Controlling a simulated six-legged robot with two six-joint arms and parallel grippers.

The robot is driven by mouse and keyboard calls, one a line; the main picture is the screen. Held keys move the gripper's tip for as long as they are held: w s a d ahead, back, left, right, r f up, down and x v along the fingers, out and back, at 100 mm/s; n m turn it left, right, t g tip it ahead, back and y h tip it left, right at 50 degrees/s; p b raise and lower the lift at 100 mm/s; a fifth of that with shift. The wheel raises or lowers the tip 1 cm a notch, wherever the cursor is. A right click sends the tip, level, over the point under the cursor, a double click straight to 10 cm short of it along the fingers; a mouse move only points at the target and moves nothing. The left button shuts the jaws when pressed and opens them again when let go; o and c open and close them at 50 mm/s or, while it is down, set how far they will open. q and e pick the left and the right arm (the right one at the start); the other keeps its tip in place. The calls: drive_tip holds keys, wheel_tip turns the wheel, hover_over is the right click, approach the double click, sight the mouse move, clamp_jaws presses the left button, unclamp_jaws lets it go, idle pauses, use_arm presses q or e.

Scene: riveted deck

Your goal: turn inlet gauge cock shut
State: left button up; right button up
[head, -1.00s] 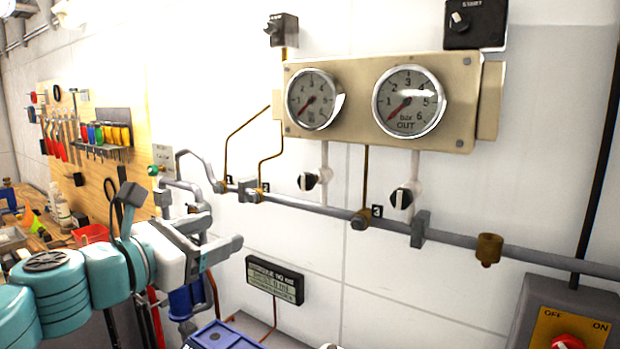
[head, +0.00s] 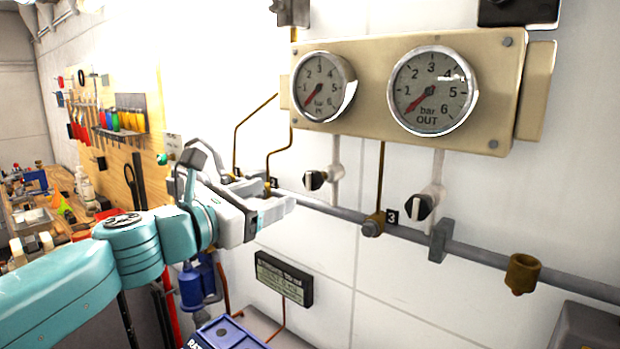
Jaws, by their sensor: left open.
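The inlet gauge cock (head: 316,180) is a small black knob with a white mark, on the pale stem below the left gauge (head: 323,87), whose face seems to read IN. A similar cock (head: 421,206) sits below the right gauge (head: 432,90), marked OUT. Both red needles point to the lower left, at the low end. My left gripper (head: 270,209) is open and empty, below and left of the inlet cock in the picture, and does not appear to touch it. My right gripper is not in view.
A grey pipe (head: 468,259) runs along the wall below the cocks, with brass fittings (head: 523,272). Thin copper tubes rise to the gauge panel (head: 372,125). A small dark display (head: 284,278) is below. A tool board (head: 110,165) hangs at left.

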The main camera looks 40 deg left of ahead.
sight(308, 183)
use_arm(q)
drive_tip(key=w, duration=0.7)
drive_tip(key=w+d+p, duration=0.1)
drive_tip(key=w, duration=0.3)
drive_tip(key=shift+w+d+f, duration=0.1)
drive_tip(key=shift+w, duration=0.1)
drive_tip(key=shift+s, duration=0.3)
drive_tip(key=shift+c, duration=0.9)
drive_tip(key=c, duration=0.9)
